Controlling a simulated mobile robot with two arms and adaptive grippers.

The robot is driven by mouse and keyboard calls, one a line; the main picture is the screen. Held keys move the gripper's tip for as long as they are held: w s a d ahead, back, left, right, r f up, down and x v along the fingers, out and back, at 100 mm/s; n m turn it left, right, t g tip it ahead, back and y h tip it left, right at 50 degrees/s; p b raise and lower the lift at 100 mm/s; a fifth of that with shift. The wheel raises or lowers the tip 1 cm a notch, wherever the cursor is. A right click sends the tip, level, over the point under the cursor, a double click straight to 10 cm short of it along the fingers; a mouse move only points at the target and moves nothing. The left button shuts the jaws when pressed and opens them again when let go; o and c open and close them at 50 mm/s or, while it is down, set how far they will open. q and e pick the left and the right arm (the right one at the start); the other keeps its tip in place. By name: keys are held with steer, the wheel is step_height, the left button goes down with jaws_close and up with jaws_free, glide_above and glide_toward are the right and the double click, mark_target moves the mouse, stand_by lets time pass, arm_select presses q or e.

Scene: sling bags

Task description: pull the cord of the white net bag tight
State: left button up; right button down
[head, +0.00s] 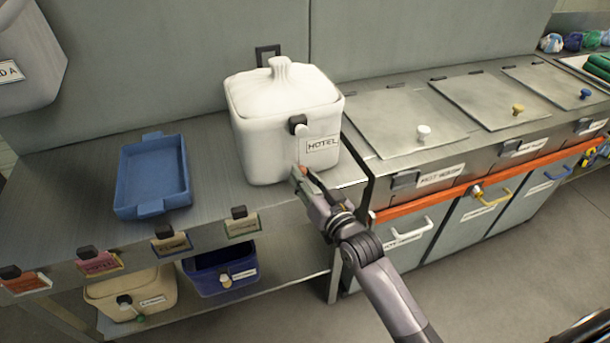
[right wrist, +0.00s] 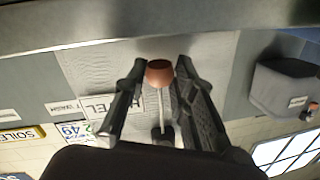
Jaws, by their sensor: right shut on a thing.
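The white net bag (head: 280,110) stands upright on the left counter with a gathered knob on top. Its front bears a HOTEL tag and a dark clip (head: 297,123). My right gripper (head: 304,178) is low at the bag's front right edge. In the right wrist view, a reddish-brown bead (right wrist: 159,70) on the end of a pale cord (right wrist: 166,104) sits between the fingers of that gripper (right wrist: 160,84), which are shut on it. The white bag (right wrist: 90,70) fills the background there. My left gripper is not in view.
A blue tray (head: 153,178) lies left of the bag. A cream bin (head: 130,292) and a dark blue bin (head: 217,272) sit on the shelf below. Lidded steel compartments (head: 405,123) with an orange rail (head: 450,186) stand to the right.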

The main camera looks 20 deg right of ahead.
steer(key=c, duration=1.3)
jaws_free()
steer(key=shift+s, duration=0.1)
steer(key=s, duration=0.4)
steer(key=s+d, duration=0.1)
steer(key=s, duration=0.2)
steer(key=s+d, duration=0.1)
steer(key=s, duration=0.3)
steer(key=shift+s+d, duration=0.15)
steer(key=shift+s, duration=0.15)
